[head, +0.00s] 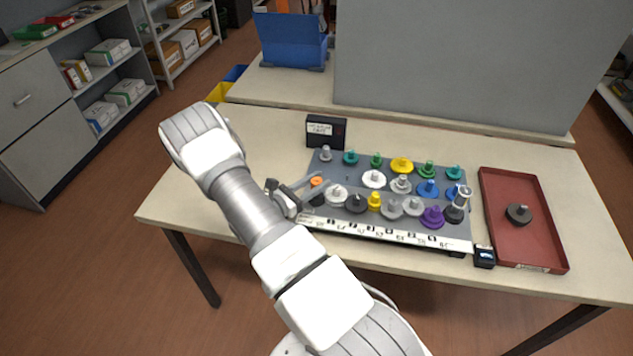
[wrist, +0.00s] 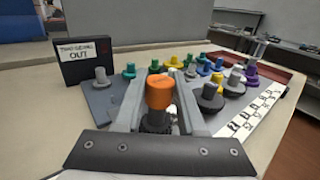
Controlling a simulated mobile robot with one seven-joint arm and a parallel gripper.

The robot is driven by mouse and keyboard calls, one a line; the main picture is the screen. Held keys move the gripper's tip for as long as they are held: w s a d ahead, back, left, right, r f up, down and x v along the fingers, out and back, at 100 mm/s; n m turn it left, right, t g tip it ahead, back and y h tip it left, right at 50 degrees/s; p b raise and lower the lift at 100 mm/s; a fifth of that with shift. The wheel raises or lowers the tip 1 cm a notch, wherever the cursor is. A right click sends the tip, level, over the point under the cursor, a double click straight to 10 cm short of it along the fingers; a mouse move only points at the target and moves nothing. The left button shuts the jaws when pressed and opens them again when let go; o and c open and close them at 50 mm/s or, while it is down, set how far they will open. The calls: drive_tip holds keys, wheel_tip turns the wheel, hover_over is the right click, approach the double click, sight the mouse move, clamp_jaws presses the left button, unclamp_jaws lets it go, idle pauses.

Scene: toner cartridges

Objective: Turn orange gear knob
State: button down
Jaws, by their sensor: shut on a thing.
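The orange gear knob (head: 316,182) is at the left end of the grey board (head: 338,169). In the wrist view the orange knob (wrist: 159,92) stands upright on a dark gear base, in the middle between my fingers. My gripper (head: 308,186) is at the board's left edge, around the orange knob. In the wrist view my gripper (wrist: 160,100) has one finger on each side of it and is shut on it. Part of the dark base is hidden by the gripper body.
Several coloured and grey gear knobs stand on the board, with a white knob (head: 374,179) near the middle. A black box with a white label (head: 326,132) stands behind it. A red tray (head: 519,252) holding a dark gear knob (head: 518,214) is at the right. The table's left side is clear.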

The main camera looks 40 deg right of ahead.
drive_tip(key=shift+n+t, duration=0.3)
drive_tip(key=shift+t, duration=0.2)
drive_tip(key=n+t, duration=0.1)
drive_tip(key=t, duration=0.1)
drive_tip(key=n+t+y, duration=0.1)
drive_tip(key=n+t, duration=0.1)
drive_tip(key=t, duration=0.1)
drive_tip(key=shift+y, duration=0.3)
drive_tip(key=shift+n+t+y+p, duration=0.9)
drive_tip(key=shift+n+t+y, duration=0.5)
drive_tip(key=shift+n+t, duration=0.7)
drive_tip(key=shift+t, duration=0.3)
drive_tip(key=c, duration=0.5)
unclamp_jaws()
drive_tip(key=shift+a, duration=0.1)
